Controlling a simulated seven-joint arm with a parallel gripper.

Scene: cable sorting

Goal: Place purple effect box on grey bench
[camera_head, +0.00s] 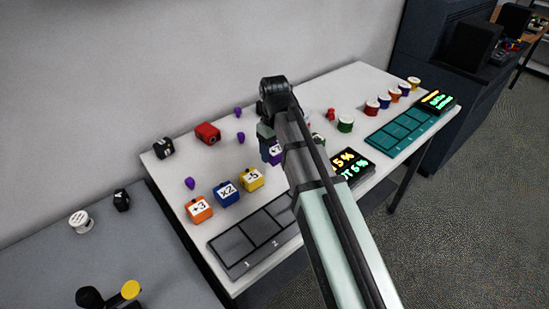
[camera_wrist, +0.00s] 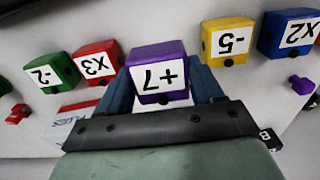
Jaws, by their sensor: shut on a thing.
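The purple effect box (camera_wrist: 157,52) fills the middle of the wrist view, its white "+7" label upside down. My gripper (camera_wrist: 161,85) is shut on it, with one blue-grey finger on each side. In the head view the box (camera_head: 276,154) shows only partly beside my gripper (camera_head: 268,142), above the white table (camera_head: 215,172); my arm hides much of it. I cannot tell whether it touches the table. A grey bench (camera_head: 140,240) lies at the lower left, beside the white table.
Yellow (camera_wrist: 228,40), blue (camera_wrist: 287,34), red (camera_wrist: 97,64) and green (camera_wrist: 53,72) boxes stand near the held box. A dark slotted board (camera_head: 240,250) lies at the table's front. The bench bears a white spool (camera_head: 80,221) and black items, with bare space between.

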